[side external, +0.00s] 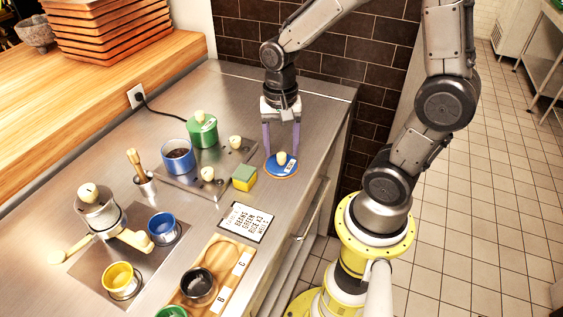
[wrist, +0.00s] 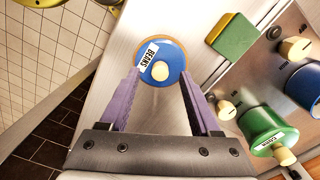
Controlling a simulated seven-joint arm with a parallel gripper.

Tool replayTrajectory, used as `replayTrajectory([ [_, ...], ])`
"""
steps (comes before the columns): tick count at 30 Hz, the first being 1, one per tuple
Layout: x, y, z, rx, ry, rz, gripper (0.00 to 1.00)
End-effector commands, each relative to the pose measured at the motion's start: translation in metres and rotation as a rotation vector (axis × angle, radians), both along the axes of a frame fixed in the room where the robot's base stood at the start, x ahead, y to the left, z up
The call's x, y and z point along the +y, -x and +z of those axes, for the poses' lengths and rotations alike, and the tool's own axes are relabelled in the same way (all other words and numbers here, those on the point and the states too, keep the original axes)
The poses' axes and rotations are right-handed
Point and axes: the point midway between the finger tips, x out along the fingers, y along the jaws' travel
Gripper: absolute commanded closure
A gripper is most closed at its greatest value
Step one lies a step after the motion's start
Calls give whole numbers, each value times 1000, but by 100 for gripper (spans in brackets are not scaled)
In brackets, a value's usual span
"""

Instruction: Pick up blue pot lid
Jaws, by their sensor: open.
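The blue pot lid (side external: 274,167) lies flat on the steel counter near its right edge. It has a pale round knob and a white label, which reads BEANS in the wrist view. In the wrist view the lid (wrist: 172,52) lies ahead between the fingertips. My gripper (side external: 281,150) is open, pointing down above the lid, with purple fingers. In the wrist view my gripper (wrist: 160,75) has its fingers spread apart with nothing held between them. Whether the fingertips touch the lid cannot be told.
A yellow-green sponge (side external: 244,178) sits left of the lid. A burner plate (side external: 222,172) holds an open blue pot (side external: 178,157) and a green lidded pot (side external: 202,130). A label card (side external: 246,221) and wooden tray (side external: 235,249) lie nearer the front. The counter edge is close on the right.

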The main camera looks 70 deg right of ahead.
Motion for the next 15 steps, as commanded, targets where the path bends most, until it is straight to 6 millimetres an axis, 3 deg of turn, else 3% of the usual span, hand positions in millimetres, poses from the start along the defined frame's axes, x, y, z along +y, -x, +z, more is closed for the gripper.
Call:
replayTrajectory([
  [4, 0, 0, -14, 1, 0, 0, 37],
  [11, 0, 0, -16, -1, 0, -1, 37],
  [12, 0, 0, -16, -1, 0, -1, 38],
  [15, 0, 0, -16, -1, 0, -1, 56],
])
